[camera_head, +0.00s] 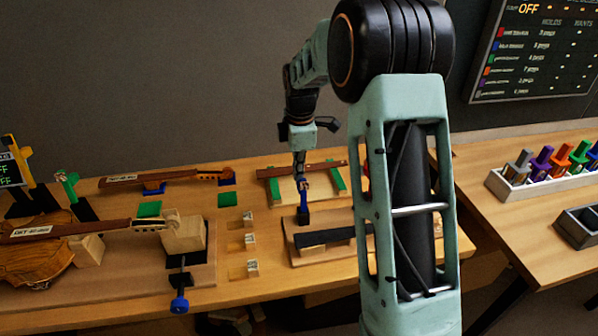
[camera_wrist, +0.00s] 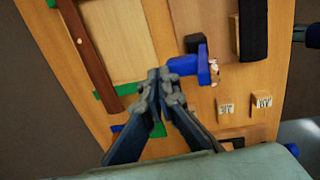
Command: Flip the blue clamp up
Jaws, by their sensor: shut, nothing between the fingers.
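The blue clamp (camera_head: 304,203) is at the back edge of a wooden block on the bench, with a dark base. Its blue arm looks upright in the head view. In the wrist view the blue clamp (camera_wrist: 183,65) lies just beyond my fingertips, with a small tan piece at its far side. My gripper (camera_wrist: 160,76) is shut and empty, its tips together close to the clamp's near end. I cannot tell whether they touch it. In the head view my gripper (camera_head: 301,176) is just above the clamp, small and partly blended with it.
A dark fingerboard (camera_head: 325,237) lies in front of the clamp, partly hidden by my arm. A violin neck (camera_head: 290,170) on green supports is behind. Small labelled blocks (camera_head: 250,241) stand left. A violin body (camera_head: 35,262) lies far left.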

